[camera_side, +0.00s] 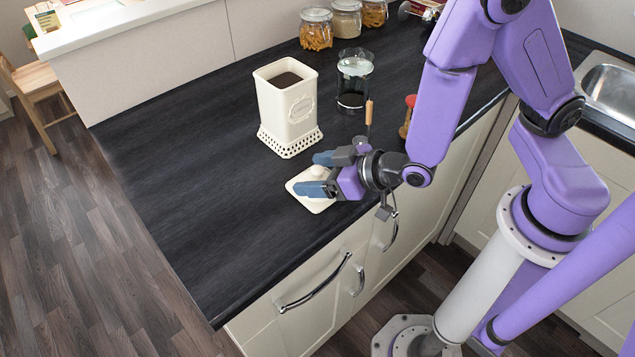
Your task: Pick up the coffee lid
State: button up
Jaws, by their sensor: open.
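The coffee lid (314,203) is a cream, roughly square lid lying flat on the dark worktop near its front edge. My gripper (317,172) is open, reaching in from the right with its blue fingers over the lid. The fingers hide the lid's middle, and I cannot tell whether they touch it. The cream coffee canister (287,112) stands upright and open just behind the lid, with dark contents showing at its top.
A glass coffee press (354,80) stands right of the canister. Several glass jars (316,30) stand at the back. A red-topped jar (407,117) is close behind my wrist. The worktop (190,170) left of the lid is clear. A sink (610,90) is at far right.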

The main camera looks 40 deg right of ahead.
jog(key=c, duration=1.4)
jog(key=shift+f, duration=0.1)
jog(key=shift+s+d, duration=0.1)
